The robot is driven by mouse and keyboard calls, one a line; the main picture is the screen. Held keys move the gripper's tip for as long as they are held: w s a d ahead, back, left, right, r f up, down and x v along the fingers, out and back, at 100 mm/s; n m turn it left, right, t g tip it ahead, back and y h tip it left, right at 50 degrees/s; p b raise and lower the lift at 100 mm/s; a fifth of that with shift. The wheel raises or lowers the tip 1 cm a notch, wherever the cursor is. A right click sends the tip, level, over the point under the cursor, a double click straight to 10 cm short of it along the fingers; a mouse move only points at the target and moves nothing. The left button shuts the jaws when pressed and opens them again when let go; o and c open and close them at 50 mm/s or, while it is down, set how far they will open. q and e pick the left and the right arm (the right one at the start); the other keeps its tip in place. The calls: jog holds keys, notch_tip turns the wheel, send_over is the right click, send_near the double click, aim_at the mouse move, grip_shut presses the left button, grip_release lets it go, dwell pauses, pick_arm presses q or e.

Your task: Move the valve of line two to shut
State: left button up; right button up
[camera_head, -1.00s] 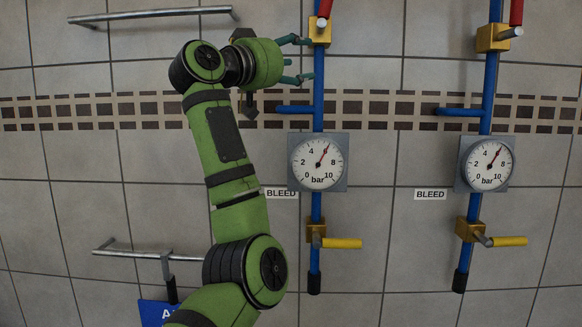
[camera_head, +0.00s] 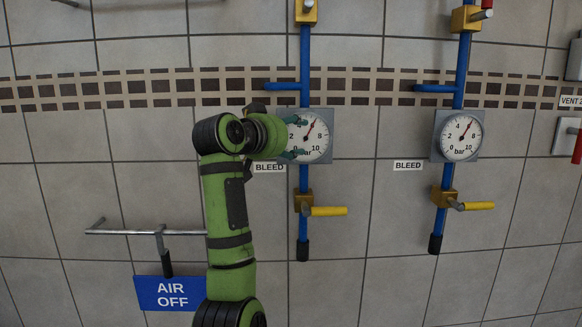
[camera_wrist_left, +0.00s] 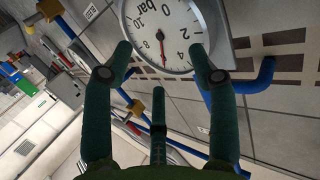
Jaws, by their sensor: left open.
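Two blue pipes run down the wall, the left one (camera_head: 304,180) and the right one (camera_head: 463,70). Each has a brass valve block at the top, left (camera_head: 306,12) and right (camera_head: 466,19). A sliver of red handle (camera_head: 487,4) shows at the right block; the left block's handle is out of view. No line number is readable on either pipe. My left gripper (camera_head: 296,138) is open and empty in front of the left pressure gauge (camera_head: 321,150). In the wrist view, its fingers (camera_wrist_left: 160,50) are spread before that gauge's dial (camera_wrist_left: 165,25). My right gripper is out of view.
Lower brass blocks with yellow levers, left (camera_head: 329,211) and right (camera_head: 478,206), sit beneath the gauges near BLEED labels. A rail (camera_head: 125,232) hangs left, above a blue AIR OFF sign (camera_head: 170,292). A red handle (camera_head: 577,147) and VENT 2 label (camera_head: 572,101) are far right.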

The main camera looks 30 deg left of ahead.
pick_arm(q)
notch_tip(320, 180, down, 6)
jog(key=g, duration=0.1)
jog(key=shift+d+f, duration=0.2)
jog(key=shift+d, duration=0.15)
jog(key=shift+s, duration=0.1)
